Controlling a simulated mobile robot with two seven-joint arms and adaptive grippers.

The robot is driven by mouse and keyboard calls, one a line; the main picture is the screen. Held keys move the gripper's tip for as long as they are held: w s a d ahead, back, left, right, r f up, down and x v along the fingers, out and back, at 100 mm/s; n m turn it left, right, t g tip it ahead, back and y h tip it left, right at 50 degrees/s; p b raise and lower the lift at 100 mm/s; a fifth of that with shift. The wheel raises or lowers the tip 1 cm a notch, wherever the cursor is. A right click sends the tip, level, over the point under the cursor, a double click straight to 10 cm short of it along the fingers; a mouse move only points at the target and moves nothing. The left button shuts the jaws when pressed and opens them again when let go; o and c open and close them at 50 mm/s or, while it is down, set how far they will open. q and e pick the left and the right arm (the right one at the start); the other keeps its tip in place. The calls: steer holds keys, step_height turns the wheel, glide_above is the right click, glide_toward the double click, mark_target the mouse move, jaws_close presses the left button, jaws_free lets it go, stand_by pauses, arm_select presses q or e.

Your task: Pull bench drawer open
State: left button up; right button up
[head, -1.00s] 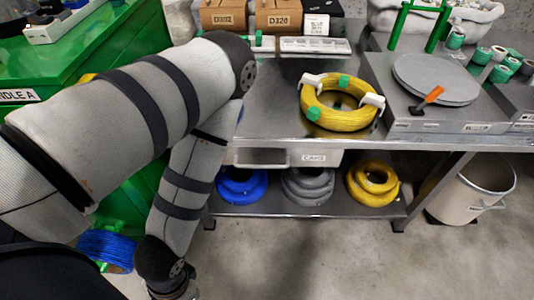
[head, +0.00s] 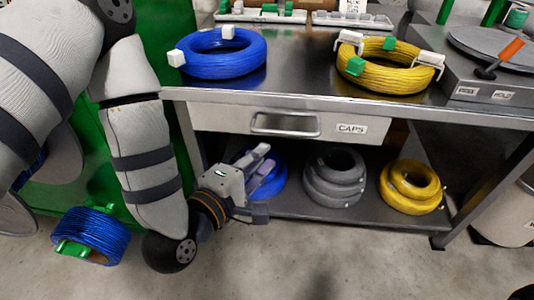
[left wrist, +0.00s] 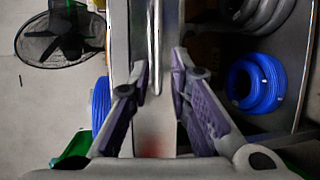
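The bench drawer (head: 240,122) has a light grey front with a CAPS label and a recessed-looking metal handle (head: 285,124). It sits under the bench top's front edge and looks shut. My left gripper (head: 268,160) is below and slightly left of the handle, in front of the lower shelf, and apart from the handle in the head view. In the left wrist view, its two purple-padded fingers (left wrist: 160,68) are spread with nothing held between them. A pale panel with a bright bar, likely the drawer front and handle, lies beyond the fingertips. My right gripper is out of view.
The metal bench top (head: 300,80) holds a blue cable coil (head: 222,62) and a yellow coil (head: 385,70). The lower shelf (head: 330,208) carries blue, grey (head: 335,178) and yellow (head: 410,187) coils. A blue spool (head: 92,236) stands at left. Floor in front is clear.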

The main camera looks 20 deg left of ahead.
mark_target(286, 134)
arm_select(q)
steer(key=b+x, duration=0.1)
steer(key=x, duration=0.5)
steer(key=b+x, duration=0.1)
steer(key=x, duration=0.5)
steer(key=shift+r, duration=0.25)
jaws_close()
